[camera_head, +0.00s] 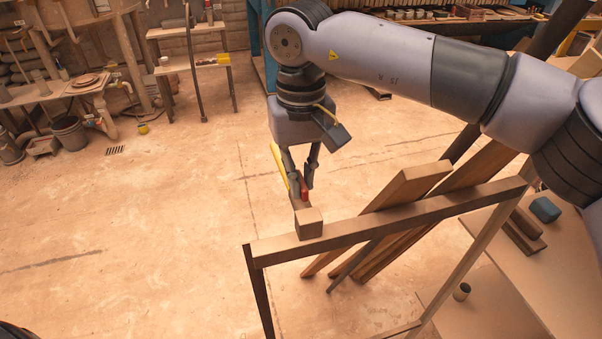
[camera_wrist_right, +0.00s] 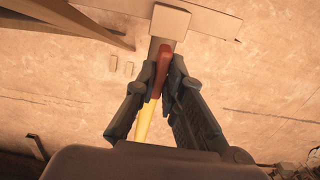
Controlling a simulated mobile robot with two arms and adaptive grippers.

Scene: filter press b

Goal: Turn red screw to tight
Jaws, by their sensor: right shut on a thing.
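The red screw (camera_head: 304,189) sits beside a wooden block (camera_head: 309,223) at the left end of a wooden frame's top bar (camera_head: 385,222). My right gripper (camera_head: 301,186) points down over it, with its fingers shut on the red part. In the right wrist view the red screw (camera_wrist_right: 161,66) lies between the fingertips of my right gripper (camera_wrist_right: 157,82), and the block (camera_wrist_right: 169,22) is just beyond them. A yellow piece (camera_head: 279,165) shows beside the fingers and also in the wrist view (camera_wrist_right: 146,121). My left gripper is out of view.
Several planks (camera_head: 408,187) lean against the frame at the right. A work table (camera_head: 515,255) with a blue item (camera_head: 545,209) and a small cup (camera_head: 461,291) stands at the lower right. A bucket (camera_head: 69,133) stands far left. The floor at left is largely clear.

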